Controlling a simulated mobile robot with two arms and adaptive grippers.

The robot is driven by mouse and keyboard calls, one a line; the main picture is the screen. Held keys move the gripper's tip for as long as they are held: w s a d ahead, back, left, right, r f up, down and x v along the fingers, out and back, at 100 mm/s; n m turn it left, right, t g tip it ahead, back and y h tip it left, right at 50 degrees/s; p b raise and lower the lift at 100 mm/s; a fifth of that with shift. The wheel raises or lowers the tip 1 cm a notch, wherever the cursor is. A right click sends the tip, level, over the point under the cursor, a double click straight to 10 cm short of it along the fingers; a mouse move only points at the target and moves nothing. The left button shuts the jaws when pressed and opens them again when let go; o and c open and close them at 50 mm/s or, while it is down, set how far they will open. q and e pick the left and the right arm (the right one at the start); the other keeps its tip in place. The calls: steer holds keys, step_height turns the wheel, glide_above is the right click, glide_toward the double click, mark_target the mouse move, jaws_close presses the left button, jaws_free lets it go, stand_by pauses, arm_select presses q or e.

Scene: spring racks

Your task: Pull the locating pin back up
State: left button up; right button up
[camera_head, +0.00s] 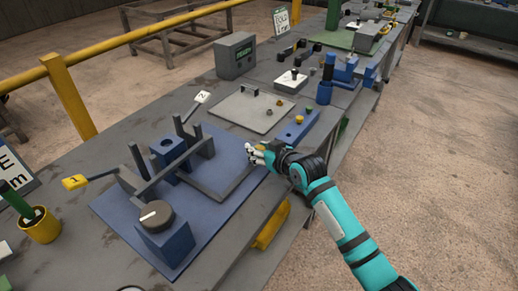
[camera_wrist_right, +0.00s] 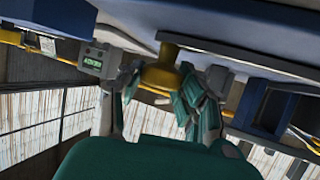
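My right gripper (camera_head: 257,152) is at the right edge of the blue base plate (camera_head: 222,207). In the right wrist view, a yellow knob with a narrower stem (camera_wrist_right: 163,70) lies between the spread fingers of the right gripper (camera_wrist_right: 160,90), close to both. It looks like the locating pin's head; whether the fingers press on it cannot be told. In the head view the fingers mostly hide it. The plate carries grey posts and bars, a blue block (camera_head: 168,150) with a hole, and a dial (camera_head: 157,216). My left gripper is out of view.
Levers labelled 1 (camera_head: 75,182) and 2 (camera_head: 202,97) stick out from the fixture. Open floor lies right of the bench.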

jaws_close()
step_height(320, 180, up, 9)
steer(key=p, duration=0.7)
steer(key=shift+w+p, duration=0.1)
steer(key=shift+p, duration=0.25)
